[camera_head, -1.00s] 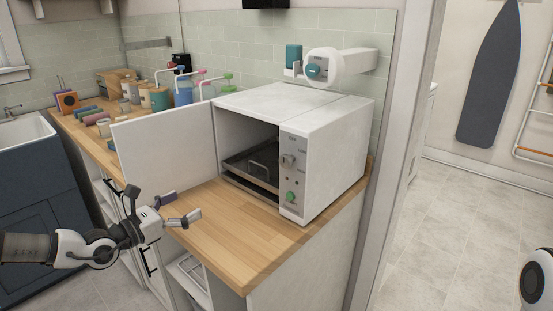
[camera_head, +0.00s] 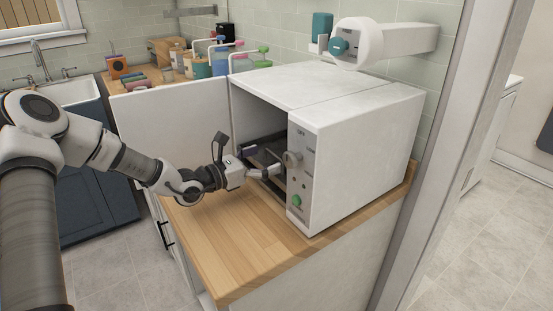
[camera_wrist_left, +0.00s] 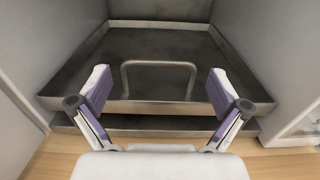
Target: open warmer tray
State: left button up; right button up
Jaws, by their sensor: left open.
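The white warmer (camera_head: 360,140) stands on the wooden counter with its door (camera_head: 170,125) swung open to the left. Inside it a dark metal tray (camera_wrist_left: 225,62) with raised edges shows in the left wrist view. A metal loop handle (camera_wrist_left: 158,64) rises at the tray's front. My left gripper (camera_head: 262,160) is at the warmer's opening. In the left wrist view its open fingers (camera_wrist_left: 158,88) stand on both sides of the handle, apart from it, with nothing between them and the handle slightly ahead. My right gripper is not in view.
The wooden counter (camera_head: 235,240) is clear in front of the warmer. Bottles with coloured pump tops (camera_head: 240,58) and rolled towels stand behind the open door. A white wall-mounted device (camera_head: 385,40) is above the warmer. A sink (camera_head: 75,92) is at the left.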

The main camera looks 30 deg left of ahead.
aim_at(274, 155)
pick_arm(q)
jog(key=shift+x, duration=0.9)
jog(key=shift+w+d, duration=0.25)
jog(key=shift+w, duration=0.3)
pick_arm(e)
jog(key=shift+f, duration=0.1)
